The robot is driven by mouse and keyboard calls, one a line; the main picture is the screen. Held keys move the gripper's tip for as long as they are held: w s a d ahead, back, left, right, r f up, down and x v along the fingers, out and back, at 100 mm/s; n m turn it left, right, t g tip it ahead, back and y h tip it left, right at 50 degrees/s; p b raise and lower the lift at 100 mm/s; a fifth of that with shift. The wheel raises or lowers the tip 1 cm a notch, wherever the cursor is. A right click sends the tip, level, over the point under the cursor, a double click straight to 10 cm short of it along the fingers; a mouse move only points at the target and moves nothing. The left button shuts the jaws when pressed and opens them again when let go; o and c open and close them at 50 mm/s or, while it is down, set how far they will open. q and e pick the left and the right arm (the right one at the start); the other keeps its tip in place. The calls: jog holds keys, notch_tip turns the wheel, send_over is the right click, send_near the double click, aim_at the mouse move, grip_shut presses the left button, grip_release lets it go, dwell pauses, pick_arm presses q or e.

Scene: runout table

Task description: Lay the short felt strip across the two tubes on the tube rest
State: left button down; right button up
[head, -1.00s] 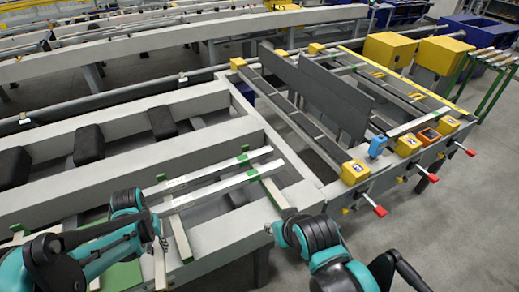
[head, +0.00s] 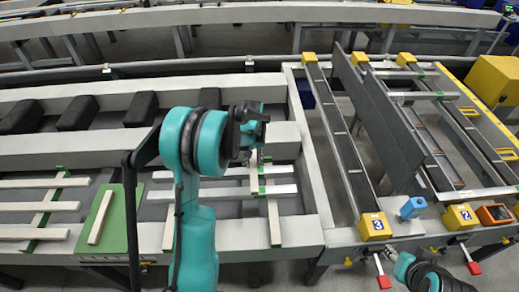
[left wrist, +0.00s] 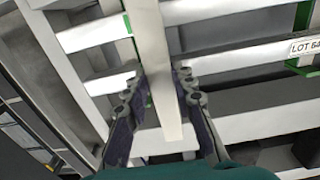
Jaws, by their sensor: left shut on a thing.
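The two tubes, an upper one (head: 278,171) and a lower one (head: 225,195), are pale bars lying side by side on the tube rest (head: 274,222), whose crosspieces have green parts. My left gripper (head: 252,128) is over the far side of the tubes, partly hidden by its own arm. In the left wrist view it (left wrist: 160,88) is shut on the off-white short felt strip (left wrist: 158,50), which runs between the fingers and crosses over the tubes (left wrist: 95,80). I cannot tell whether the strip touches them. My right gripper is not in view.
A green mat (head: 122,228) with a pale strip (head: 101,217) lies left of my left arm. Longer pale bars (head: 40,206) lie farther left. Black blocks (head: 78,113) sit behind. Tall grey plates (head: 385,115) and a yellow block (head: 374,226) stand at right.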

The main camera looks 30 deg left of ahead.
pick_arm(q)
jog(key=shift+w+f, duration=0.1)
jog(key=shift+w, duration=0.05)
jog(key=shift+f, duration=0.15)
jog(key=shift+s+f+b, duration=0.2)
jog(key=shift+f+b, duration=0.45)
jog(key=shift+b, duration=0.05)
jog(key=shift+w+f+b, duration=0.1)
jog(key=shift+f+b, duration=1.25)
jog(key=shift+f, duration=1.1)
jog(key=shift+f+b, duration=0.5)
jog(key=shift+f, duration=0.05)
jog(key=c, duration=1.2)
grip_release()
